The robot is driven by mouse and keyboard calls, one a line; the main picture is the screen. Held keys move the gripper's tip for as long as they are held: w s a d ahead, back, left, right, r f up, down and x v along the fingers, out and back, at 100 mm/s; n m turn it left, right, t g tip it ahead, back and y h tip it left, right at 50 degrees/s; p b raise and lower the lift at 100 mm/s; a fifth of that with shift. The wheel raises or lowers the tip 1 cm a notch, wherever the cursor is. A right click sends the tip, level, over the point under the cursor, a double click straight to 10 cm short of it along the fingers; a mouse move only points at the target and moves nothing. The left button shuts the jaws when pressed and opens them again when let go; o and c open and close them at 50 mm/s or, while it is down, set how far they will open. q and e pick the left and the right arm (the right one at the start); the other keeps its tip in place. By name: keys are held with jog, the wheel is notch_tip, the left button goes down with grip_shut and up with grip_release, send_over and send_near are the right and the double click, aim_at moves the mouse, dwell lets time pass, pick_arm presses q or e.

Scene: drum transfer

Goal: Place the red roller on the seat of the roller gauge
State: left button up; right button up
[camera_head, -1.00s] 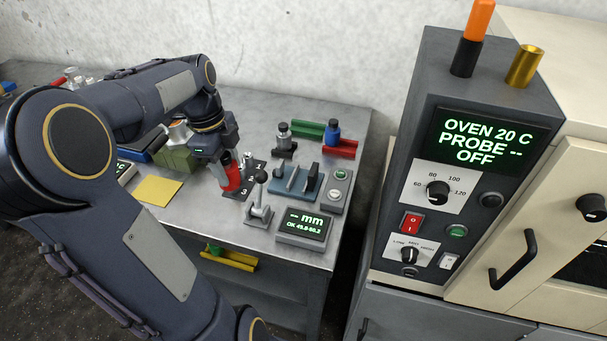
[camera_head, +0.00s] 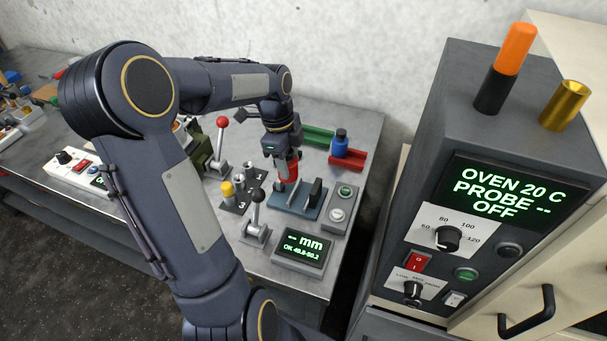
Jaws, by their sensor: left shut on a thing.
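My left gripper (camera_head: 284,165) is shut on the red roller (camera_head: 293,170). The roller is held over the roller gauge, and the gripper covers part of it. The roller gauge has a blue base (camera_head: 283,203) with grey upright parts, a dark block on its right side (camera_head: 314,194) and a display (camera_head: 303,248) that reads "-- mm, OK 49.8-50.2". The roller's lower end is close above the left part of the base; I cannot tell whether it touches the seat. My right gripper is not in view.
A numbered dark stand (camera_head: 238,207) with a yellow-topped piece is left of the gauge. A black-knobbed lever (camera_head: 257,215) stands in front, a red-knobbed lever (camera_head: 221,140) behind. A blue bottle (camera_head: 340,143) is by a red holder (camera_head: 348,160). The oven (camera_head: 480,150) stands right.

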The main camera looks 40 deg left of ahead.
pick_arm(q)
jog(key=shift+w+d+f+p, duration=0.15)
jog(key=shift+w+d+f, duration=0.3)
jog(key=shift+f, duration=0.8)
jog(key=shift+w+d+f+p, duration=0.15)
jog(key=shift+w+d+f, duration=0.25)
jog(key=shift+f, duration=0.85)
jog(key=shift+w+d+f+p, duration=0.2)
jog(key=shift+w+f, duration=0.4)
jog(key=shift+f, duration=0.65)
jog(key=shift+f, duration=0.2)
jog(key=o, duration=1.2)
jog(key=shift+o, duration=0.2)
jog(key=shift+r, duration=0.15)
notch_tip(320, 180, up, 12)
jog(key=a+b, duration=0.1)
jog(key=a, duration=0.1)
jog(key=s+d+r+n+t+h, duration=0.1)
jog(key=s+d+n+t, duration=0.4)
jog(key=s+d+n, duration=1.1)
jog(key=s+d+h, duration=0.1)
jog(key=s, duration=0.2)
jog(key=shift+s+r, duration=0.15)
jog(key=shift+s, duration=0.15)
